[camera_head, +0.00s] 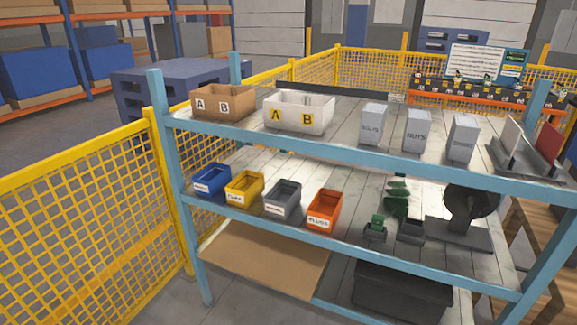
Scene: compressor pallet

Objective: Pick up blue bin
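The blue bin (211,180) is a small open-topped box with a white label on its front. It stands upright at the left end of the middle shelf (345,235), close to the left front post of the blue rack. A yellow bin (244,189) stands just to its right. The text on the blue bin's label is too small to read. My gripper is not in view.
Grey (283,199) and orange (325,208) bins continue the row rightward. Above, the top shelf holds a brown box (223,103), a white box (299,111) and several grey boxes. Yellow mesh fencing (85,220) stands left of the rack. A blue post (166,130) rises nearby.

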